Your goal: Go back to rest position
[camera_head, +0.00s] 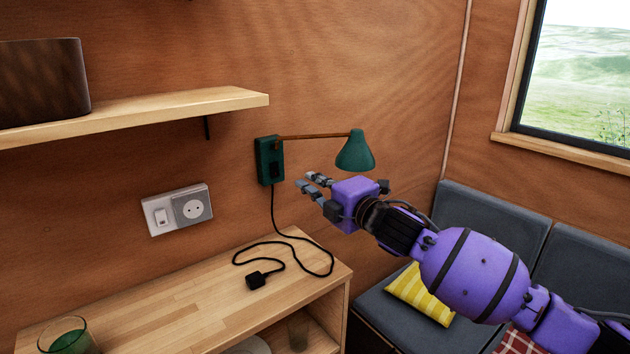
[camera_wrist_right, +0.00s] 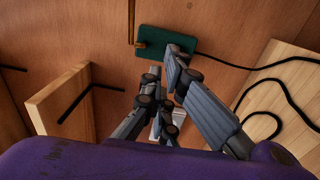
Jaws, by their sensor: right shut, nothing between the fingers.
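My right gripper (camera_head: 315,186) is shut and empty. It is in front of the wall, close to the green wall lamp's base (camera_head: 269,160) and below its shade (camera_head: 355,151). In the right wrist view the gripper fingers (camera_wrist_right: 172,75) point toward the green lamp base (camera_wrist_right: 165,42); I cannot tell if they touch it. My purple right arm comes in from the lower right. My left gripper is not in view.
A wooden cabinet (camera_head: 200,300) stands below, with a black plug (camera_head: 257,280) and cord lying on it and a glass (camera_head: 66,338) at left. A wooden shelf (camera_head: 150,112), a switch and socket (camera_head: 178,210), and a grey sofa (camera_head: 490,222) with a yellow cushion (camera_head: 421,294) surround the arm.

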